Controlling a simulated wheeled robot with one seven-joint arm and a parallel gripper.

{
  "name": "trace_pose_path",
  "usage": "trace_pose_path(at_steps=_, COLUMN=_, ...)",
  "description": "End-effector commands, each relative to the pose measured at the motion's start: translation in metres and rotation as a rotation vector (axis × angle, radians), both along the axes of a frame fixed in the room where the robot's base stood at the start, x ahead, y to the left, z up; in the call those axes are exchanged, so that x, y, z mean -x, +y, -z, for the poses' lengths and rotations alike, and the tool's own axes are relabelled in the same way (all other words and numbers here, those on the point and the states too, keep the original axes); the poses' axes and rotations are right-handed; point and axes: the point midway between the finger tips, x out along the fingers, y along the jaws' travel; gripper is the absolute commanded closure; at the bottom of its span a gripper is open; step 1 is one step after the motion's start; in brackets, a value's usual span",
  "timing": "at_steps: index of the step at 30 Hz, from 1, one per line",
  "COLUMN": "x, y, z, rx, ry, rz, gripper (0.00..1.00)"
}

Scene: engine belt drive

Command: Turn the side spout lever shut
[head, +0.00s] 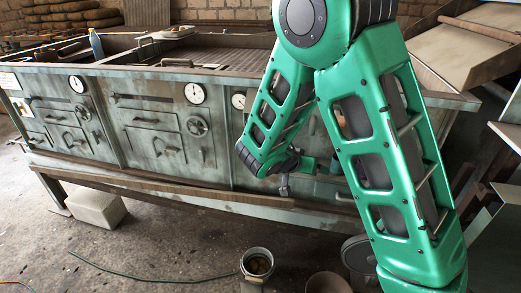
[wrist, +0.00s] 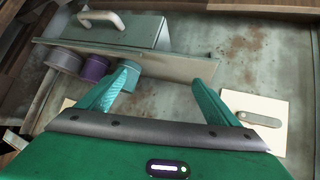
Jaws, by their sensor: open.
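My gripper (wrist: 164,80) is open in the wrist view, its two green fingers apart with nothing between them. In the head view the end of my arm is low in front of the right part of the metal bench, partly hidden by my own arm. A grey lever-like bar (wrist: 260,119) lies on a cream plate (wrist: 270,101) to the right of the right finger, apart from it. I cannot tell for sure that it is the side spout lever. A small grey fitting (head: 284,188) shows just below my arm's end in the head view.
In the wrist view a box with a pale handle (wrist: 101,18) and a ledge lie beyond the fingers, with grey and purple round parts (wrist: 95,68) at left. A bucket (head: 257,264) and a pale block (head: 96,208) stand on the floor. A hose (head: 150,278) crosses it.

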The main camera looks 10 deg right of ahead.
Motion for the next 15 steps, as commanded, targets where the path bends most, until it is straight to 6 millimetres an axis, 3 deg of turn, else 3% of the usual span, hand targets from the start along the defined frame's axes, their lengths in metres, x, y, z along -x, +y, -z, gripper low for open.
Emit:
trace_pose_path(at_steps=8, x=-0.042, y=0.053, z=0.011, rx=0.169, ry=-0.272, rz=-0.073, gripper=0.15)
trace_pose_path(at_steps=15, x=-0.063, y=0.123, z=0.012, rx=0.248, ry=-0.52, rz=-0.229, gripper=0.15)
